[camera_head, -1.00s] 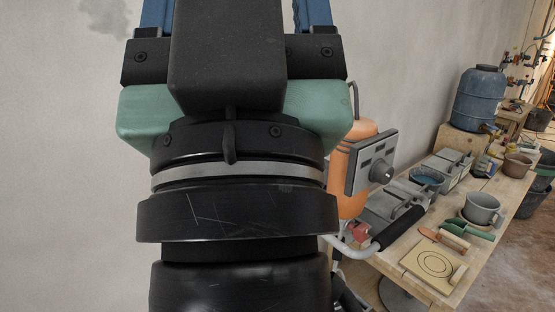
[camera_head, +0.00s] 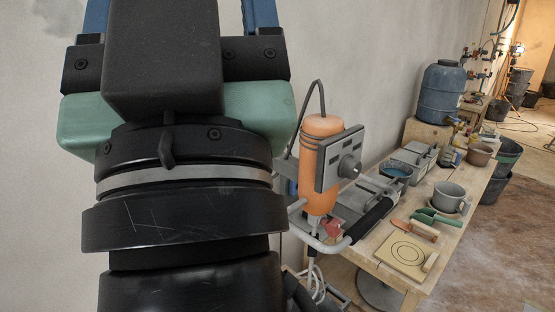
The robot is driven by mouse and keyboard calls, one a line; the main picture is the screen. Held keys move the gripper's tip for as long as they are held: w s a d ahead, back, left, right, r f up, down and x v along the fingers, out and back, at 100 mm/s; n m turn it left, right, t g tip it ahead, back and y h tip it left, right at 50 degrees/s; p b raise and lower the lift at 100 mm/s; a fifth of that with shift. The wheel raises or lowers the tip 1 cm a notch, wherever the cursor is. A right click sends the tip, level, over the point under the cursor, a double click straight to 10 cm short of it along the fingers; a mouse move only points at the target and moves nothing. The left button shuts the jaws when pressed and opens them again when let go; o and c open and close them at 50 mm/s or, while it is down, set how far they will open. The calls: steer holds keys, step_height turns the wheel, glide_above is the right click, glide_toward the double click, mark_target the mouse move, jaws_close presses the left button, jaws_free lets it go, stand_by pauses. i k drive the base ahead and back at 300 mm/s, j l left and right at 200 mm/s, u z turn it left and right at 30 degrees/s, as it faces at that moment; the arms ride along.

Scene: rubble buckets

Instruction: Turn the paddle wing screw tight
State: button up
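My gripper (camera_head: 180,28) is at the top left, seen from behind, in front of the pale wall. Its two blue fingers stand apart at their bases. Their tips are cut off by the top edge, so I cannot see whether they are open or hold anything. An orange mixer (camera_head: 322,150) with a grey control box (camera_head: 341,158) stands to the right of my gripper, at the near end of the bench. I cannot make out the paddle wing screw; the mixer's lower part is small and partly hidden behind its handles.
A wooden bench (camera_head: 408,283) runs back on the right. A blue barrel (camera_head: 442,92) stands behind. Dark buckets (camera_head: 497,183) stand beside the bench.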

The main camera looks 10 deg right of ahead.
mark_target(332, 227)
steer(key=i+l, duration=0.1)
steer(key=l, duration=0.8)
steer(key=i+l+z, duration=0.1)
steer(key=l, duration=0.35)
steer(key=i+j, duration=0.35)
steer(key=i, duration=0.1)
